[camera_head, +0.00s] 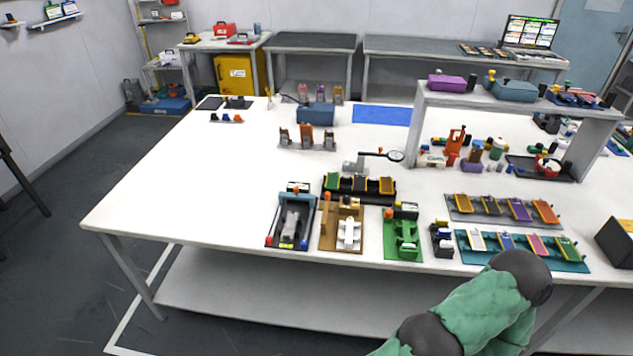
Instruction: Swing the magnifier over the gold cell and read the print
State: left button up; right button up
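The magnifier is a round lens (396,156) in a dark rim on a thin dark arm, reaching right from a small grey base (354,167) mid-table. Just in front of it, a dark rack (360,197) holds a green piece on the left and a gold-yellow cell (387,185) on the right. The lens sits behind and slightly right of this cell, not over it. Other yellowish cells (463,203) lie in a grey tray to the right, so which is the gold cell is uncertain. Print is too small to read. Neither of my grippers is in view.
My green-sleeved arm crosses the lower right. Black (270,240), brown (327,243) and green (390,250) fixtures line the front edge. A teal tray (585,268) of cells and a grey shelf (414,110) stand right. The table's left side (170,180) is clear.

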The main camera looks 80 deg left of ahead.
aim_at(394, 156)
jog(key=u, duration=2.5)
